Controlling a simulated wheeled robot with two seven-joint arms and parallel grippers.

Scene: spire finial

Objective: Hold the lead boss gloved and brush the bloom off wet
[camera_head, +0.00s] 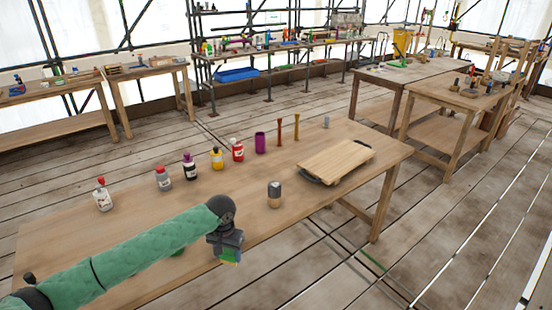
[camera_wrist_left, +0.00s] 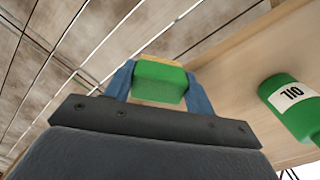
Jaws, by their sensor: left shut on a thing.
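My left gripper (camera_head: 229,254) hangs past the front edge of the workbench (camera_head: 120,228) in the head view. It is shut on a green block with a yellow layer, like a sponge, which shows between the blue fingers in the left wrist view (camera_wrist_left: 158,82). I cannot tell a lead boss, a glove or a brush for certain among the things in view. My right gripper is not in view.
A green oil bottle (camera_wrist_left: 292,107) is on the bench beside the gripper. Several bottles, including a red one (camera_head: 237,150), and a purple cup (camera_head: 260,143) line the back. A wooden board (camera_head: 337,160) with dark handles lies at right. The bench's middle is clear.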

